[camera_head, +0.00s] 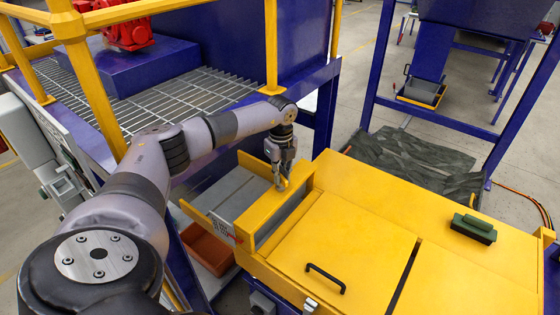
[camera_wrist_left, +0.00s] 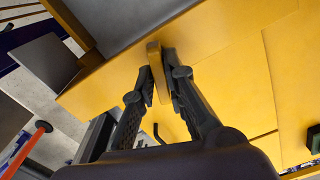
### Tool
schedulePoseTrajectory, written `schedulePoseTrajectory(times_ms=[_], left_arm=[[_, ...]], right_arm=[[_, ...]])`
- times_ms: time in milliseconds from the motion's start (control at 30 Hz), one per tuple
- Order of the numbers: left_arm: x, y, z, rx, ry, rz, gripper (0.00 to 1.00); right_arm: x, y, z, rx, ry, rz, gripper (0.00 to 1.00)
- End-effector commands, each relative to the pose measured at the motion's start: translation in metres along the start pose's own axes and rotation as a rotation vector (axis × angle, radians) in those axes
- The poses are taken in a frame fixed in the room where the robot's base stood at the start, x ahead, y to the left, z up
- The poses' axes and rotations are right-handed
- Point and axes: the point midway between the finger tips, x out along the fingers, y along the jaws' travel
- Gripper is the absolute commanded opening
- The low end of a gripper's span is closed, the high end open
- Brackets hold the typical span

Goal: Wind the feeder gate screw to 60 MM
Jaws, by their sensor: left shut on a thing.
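My left gripper (camera_head: 282,181) is over the yellow feeder housing (camera_head: 345,215), at its raised left end. In the left wrist view its fingers (camera_wrist_left: 158,82) are shut on a narrow yellow handle piece (camera_wrist_left: 154,53), probably part of the gate screw. The screw itself is hidden behind the gripper and housing. A small white plate with red marks (camera_head: 225,229) is on the housing's left side; its reading is too small to tell. My right gripper is not in view.
A black handle (camera_head: 326,279) and a green block (camera_head: 473,228) are on the yellow cover. A yellow railing (camera_head: 90,85) and grating (camera_head: 160,100) stand at left beside my arm. An orange-brown bin (camera_head: 208,250) is below the housing. Blue frame posts (camera_head: 377,65) stand behind.

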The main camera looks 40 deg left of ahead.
Motion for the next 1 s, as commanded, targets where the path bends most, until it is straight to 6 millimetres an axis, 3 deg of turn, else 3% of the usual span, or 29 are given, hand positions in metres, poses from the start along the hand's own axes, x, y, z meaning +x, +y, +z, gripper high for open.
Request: schedulePoseTrajectory(times_ms=[233,700,1000], left_arm=[[-0.002,-0.001,-0.001,-0.032,0.001,-0.002,0.0],[-0.003,-0.001,-0.001,-0.36,0.002,-0.002,0.0],[-0.001,-0.001,-0.001,-0.418,0.002,-0.003,0.0]], right_arm=[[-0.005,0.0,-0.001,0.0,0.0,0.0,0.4],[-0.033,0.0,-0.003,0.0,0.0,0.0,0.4],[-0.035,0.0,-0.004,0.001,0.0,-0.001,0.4]])
